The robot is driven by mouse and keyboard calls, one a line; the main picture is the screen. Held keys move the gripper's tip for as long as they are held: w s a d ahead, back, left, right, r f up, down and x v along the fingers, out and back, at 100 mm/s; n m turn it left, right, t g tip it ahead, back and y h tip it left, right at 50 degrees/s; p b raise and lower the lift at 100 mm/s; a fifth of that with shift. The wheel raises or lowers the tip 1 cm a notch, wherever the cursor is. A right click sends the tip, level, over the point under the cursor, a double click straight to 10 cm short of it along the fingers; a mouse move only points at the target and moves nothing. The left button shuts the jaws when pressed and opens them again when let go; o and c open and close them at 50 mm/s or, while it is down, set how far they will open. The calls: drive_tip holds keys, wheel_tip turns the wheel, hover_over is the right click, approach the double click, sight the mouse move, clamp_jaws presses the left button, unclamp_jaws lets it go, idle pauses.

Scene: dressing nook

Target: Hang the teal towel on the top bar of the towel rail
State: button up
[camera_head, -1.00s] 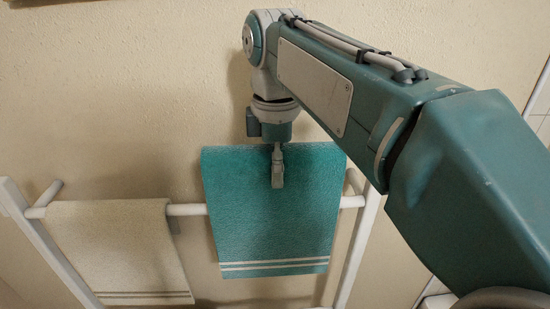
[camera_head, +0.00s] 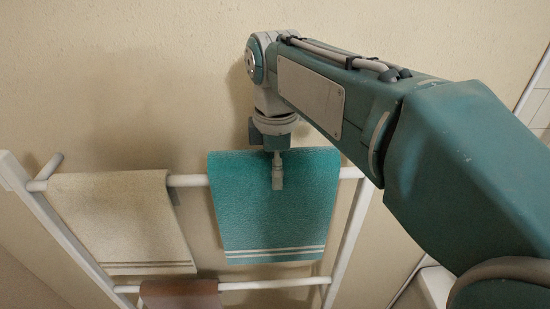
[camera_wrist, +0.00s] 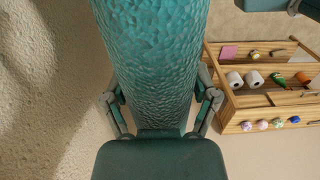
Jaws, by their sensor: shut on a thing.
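The teal towel (camera_head: 272,210) with pale stripes near its lower edge hangs from my gripper (camera_head: 278,183), which is shut on its upper part. In the head view the towel covers the right part of the top bar (camera_head: 192,181) of the white towel rail (camera_head: 345,246). Its upper edge shows a little above the bar's line. I cannot tell whether the towel touches the bar or hangs in front of it. In the wrist view the towel (camera_wrist: 150,60) fills the middle between the fingers (camera_wrist: 160,108), and the fingertips are hidden.
A beige towel (camera_head: 122,222) hangs on the left of the top bar. A brown towel (camera_head: 180,294) hangs on the lower bar (camera_head: 275,284). The wall (camera_head: 120,80) is close behind. A wooden shelf (camera_wrist: 262,98) with rolls and small items shows in the wrist view.

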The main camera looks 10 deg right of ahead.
drive_tip(key=shift+f, duration=1.5)
drive_tip(key=o, duration=1.2)
